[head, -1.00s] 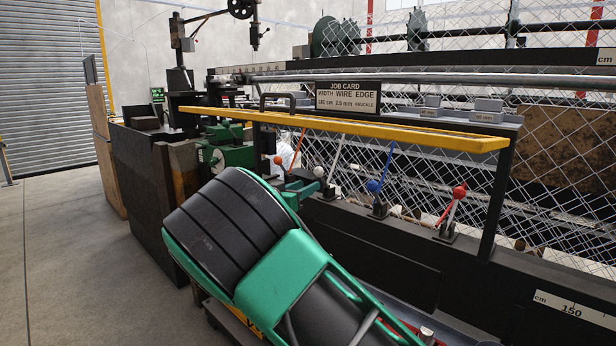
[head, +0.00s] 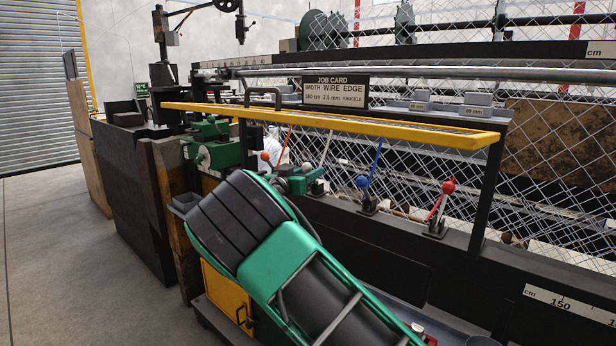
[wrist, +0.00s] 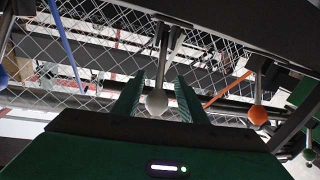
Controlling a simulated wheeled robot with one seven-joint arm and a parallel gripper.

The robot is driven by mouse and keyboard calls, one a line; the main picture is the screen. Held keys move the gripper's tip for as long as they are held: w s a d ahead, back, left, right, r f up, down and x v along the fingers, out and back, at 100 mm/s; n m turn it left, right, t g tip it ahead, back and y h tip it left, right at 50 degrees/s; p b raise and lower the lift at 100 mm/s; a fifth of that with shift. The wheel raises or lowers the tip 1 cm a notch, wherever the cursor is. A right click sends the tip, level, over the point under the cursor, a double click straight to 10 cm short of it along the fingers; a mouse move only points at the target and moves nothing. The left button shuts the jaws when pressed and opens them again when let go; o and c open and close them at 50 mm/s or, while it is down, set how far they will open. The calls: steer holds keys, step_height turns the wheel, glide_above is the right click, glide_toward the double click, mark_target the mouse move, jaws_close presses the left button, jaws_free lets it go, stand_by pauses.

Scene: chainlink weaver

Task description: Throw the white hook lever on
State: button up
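In the wrist view the white knob (wrist: 156,102) sits between the two green fingers of my gripper (wrist: 158,82), with a gap visible on each side. The gripper is open. In the head view my gripper (head: 303,182) is at the white lever, and its fingers partly hide the lever's lower part. Whether a finger touches the knob I cannot tell.
An orange-knobbed lever (head: 265,156) is to the left, a blue lever (head: 362,182) and a red lever (head: 448,187) to the right. The yellow rail (head: 330,120) runs above them. Chain-link mesh (head: 560,180) is behind. Open floor (head: 50,260) lies at the left.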

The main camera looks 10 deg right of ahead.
jaws_close()
